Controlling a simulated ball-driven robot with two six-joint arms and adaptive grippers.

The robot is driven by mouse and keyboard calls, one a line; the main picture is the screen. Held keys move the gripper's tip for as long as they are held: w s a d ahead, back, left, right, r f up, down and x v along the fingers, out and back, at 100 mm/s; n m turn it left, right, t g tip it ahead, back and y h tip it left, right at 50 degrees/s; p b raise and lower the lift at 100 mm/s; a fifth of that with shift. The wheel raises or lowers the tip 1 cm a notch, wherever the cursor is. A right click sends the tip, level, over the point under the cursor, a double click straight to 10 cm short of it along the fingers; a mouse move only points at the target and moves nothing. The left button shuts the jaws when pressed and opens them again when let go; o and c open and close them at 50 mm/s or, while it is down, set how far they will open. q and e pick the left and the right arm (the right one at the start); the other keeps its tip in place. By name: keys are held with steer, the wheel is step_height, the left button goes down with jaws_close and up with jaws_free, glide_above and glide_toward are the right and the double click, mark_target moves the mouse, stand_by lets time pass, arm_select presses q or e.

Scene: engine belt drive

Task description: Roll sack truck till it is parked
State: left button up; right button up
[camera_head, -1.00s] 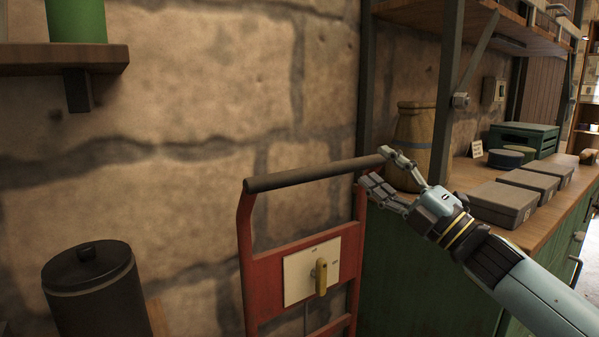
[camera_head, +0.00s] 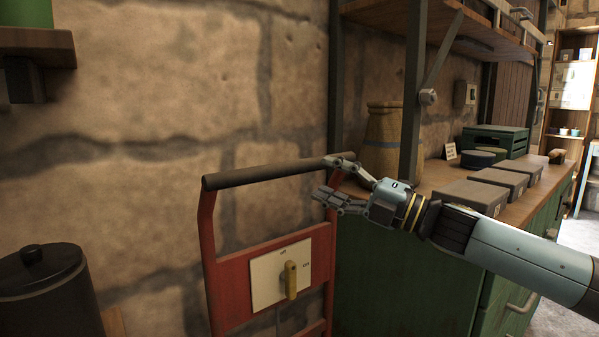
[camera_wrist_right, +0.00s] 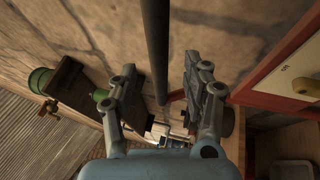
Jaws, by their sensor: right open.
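The sack truck (camera_head: 232,285) has a red frame and a dark top handle bar (camera_head: 262,174). It stands upright before the stone wall; its lower part is out of frame. A cream plate (camera_head: 264,281) with a yellow lever (camera_head: 291,280) is on its red crosspiece. My right gripper (camera_head: 328,177) is open at the bar's right end, one finger above and one below it. In the right wrist view the dark bar (camera_wrist_right: 156,50) runs between the spread fingers of the gripper (camera_wrist_right: 162,75); contact cannot be told. My left gripper is not in view.
A green cabinet (camera_head: 400,275) with a wooden top stands close on the right, bearing a tan jar (camera_head: 382,145), grey boxes (camera_head: 470,195) and a green crate (camera_head: 495,138). A dark lidded canister (camera_head: 45,295) is at lower left. Open floor (camera_head: 565,240) shows at far right.

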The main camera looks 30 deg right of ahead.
mark_target(307, 168)
steer(key=p+x, duration=0.1)
steer(key=x, duration=0.4)
steer(key=shift+w+r, duration=0.1)
steer(key=shift+r, duration=0.15)
steer(key=shift+w+a, duration=0.4)
steer(key=shift+w, duration=0.15)
jaws_close()
